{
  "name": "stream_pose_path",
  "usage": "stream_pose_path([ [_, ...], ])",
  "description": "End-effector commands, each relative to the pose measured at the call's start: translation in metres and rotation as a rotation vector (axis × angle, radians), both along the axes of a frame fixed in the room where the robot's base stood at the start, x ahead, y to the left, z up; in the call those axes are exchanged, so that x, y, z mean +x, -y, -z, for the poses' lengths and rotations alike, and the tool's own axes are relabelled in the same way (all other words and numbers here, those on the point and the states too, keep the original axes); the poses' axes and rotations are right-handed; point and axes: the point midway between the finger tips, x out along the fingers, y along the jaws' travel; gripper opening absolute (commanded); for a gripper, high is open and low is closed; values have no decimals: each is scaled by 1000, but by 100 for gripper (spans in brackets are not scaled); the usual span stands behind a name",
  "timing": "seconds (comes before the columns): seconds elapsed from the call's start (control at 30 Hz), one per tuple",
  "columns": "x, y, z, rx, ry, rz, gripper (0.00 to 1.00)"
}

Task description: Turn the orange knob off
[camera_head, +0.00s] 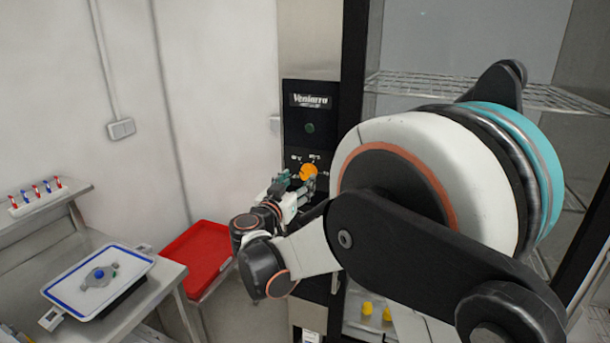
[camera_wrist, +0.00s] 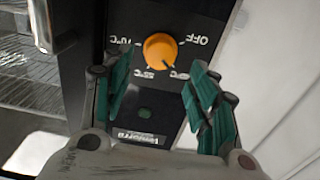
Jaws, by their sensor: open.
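The orange knob (camera_head: 309,172) sits on a black control panel below a dark green round button or light. In the wrist view, which shows the panel upside down, the knob (camera_wrist: 159,47) has a dark pointer mark toward the lower right. That points near a temperature label, away from the OFF label (camera_wrist: 204,40) at upper right. My gripper (camera_head: 298,183) is open at the panel, its teal fingers on either side of the knob in the wrist view (camera_wrist: 157,72). Nothing is between the fingers in their grip. I cannot tell whether a fingertip touches the knob.
The panel carries a brand plate (camera_head: 310,101). Wire shelves (camera_head: 480,92) stand to the right behind my arm. A red tray (camera_head: 197,255) and a blue-rimmed white tray (camera_head: 65,290) are at lower left. A pale handle (camera_wrist: 40,25) shows in the wrist view.

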Motion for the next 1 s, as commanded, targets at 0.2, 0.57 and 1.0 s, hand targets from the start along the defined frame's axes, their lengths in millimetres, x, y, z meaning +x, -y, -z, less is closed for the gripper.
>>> stream_pose_path([
  [0.2, 35, 13, 0, 0, 0, 2, 54],
  [0.57, 53, 19, 0, 0, -1, 0, 54],
  [1.0, 53, 19, 0, 0, 0, 0, 10],
])
